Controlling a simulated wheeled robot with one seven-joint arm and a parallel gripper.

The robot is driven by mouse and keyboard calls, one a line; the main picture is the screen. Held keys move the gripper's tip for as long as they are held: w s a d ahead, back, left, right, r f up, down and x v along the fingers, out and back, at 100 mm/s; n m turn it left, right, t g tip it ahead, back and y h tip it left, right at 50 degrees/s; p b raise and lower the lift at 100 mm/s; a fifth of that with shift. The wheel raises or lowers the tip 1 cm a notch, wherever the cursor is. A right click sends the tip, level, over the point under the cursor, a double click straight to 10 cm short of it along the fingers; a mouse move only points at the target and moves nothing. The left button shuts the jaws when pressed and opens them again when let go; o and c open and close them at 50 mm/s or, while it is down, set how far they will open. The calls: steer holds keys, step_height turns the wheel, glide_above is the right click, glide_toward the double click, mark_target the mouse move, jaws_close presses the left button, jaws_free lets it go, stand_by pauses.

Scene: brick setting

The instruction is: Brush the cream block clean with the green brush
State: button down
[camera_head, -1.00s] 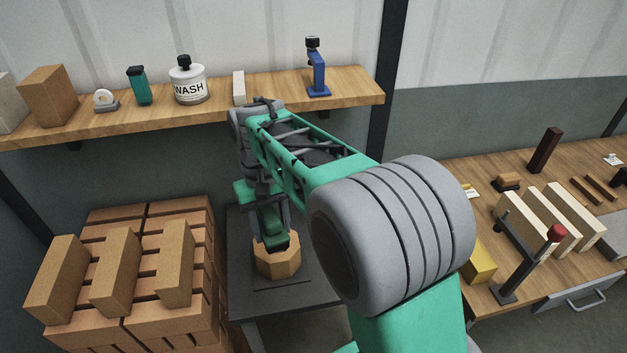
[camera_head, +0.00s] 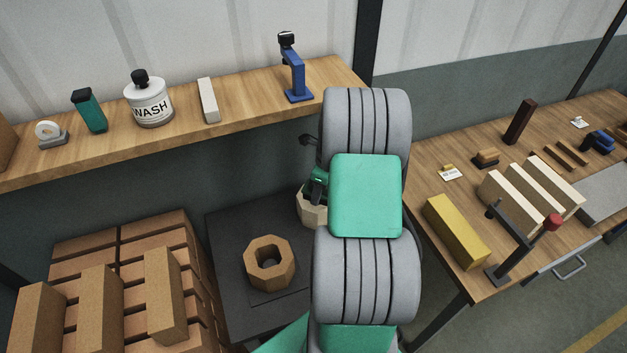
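A pale cream, many-sided block (camera_head: 312,210) stands on the dark bench, its right part hidden behind my arm. A small green and dark piece (camera_head: 318,184) shows just above the block; I cannot tell whether it is the green brush or part of my wrist. My gripper's fingers are hidden behind my raised arm or too small to make out, so I cannot see whether they are open or shut. A tan eight-sided block with a round hole (camera_head: 258,250) sits in front of it to the left, apart from my arm.
The dark bench (camera_head: 228,228) has free room at its left. Stacked brown bricks (camera_head: 165,295) stand left of it. A wooden shelf (camera_head: 240,108) above holds a WASH bottle (camera_head: 149,103) and a blue stand (camera_head: 295,75). A crowded wooden table (camera_head: 435,175) is at right.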

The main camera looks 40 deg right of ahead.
mark_target(318, 211)
steer(key=shift+w+d+f+m, duration=0.25)
steer(key=shift+w+d+m, duration=0.1)
steer(key=shift+m, duration=0.15)
steer(key=shift+a+f, duration=0.1)
steer(key=shift+f, duration=1.25)
step_height(318, 211, down, 5)
steer(key=b, duration=0.3)
steer(key=shift+d, duration=0.2)
steer(key=shift+s+d+f, duration=0.1)
steer(key=shift+s+d, duration=0.1)
steer(key=shift+d, duration=0.2)
steer(key=shift+s+d+f, duration=0.1)
steer(key=shift+s+d, duration=0.05)
steer(key=shift+d, duration=0.25)
steer(key=shift+s+d+b, duration=0.25)
steer(key=shift+d+b, duration=0.1)
steer(key=shift+d, duration=0.65)
steer(key=shift+a+r, duration=0.1)
steer(key=shift+a, duration=0.1)
steer(key=shift+w+a+p, duration=0.25)
steer(key=shift+a, duration=0.65)
steer(key=shift+w+a+p, duration=0.2)
steer(key=shift+w+a, duration=0.05)
steer(key=shift+a, duration=0.6)
steer(key=shift+w+a+r+p, duration=0.1)
steer(key=shift+r+p, duration=0.5)
steer(key=shift+r, duration=0.9)
steer(key=shift+r+p, duration=0.95)
steer(key=shift+r, duration=1.55)
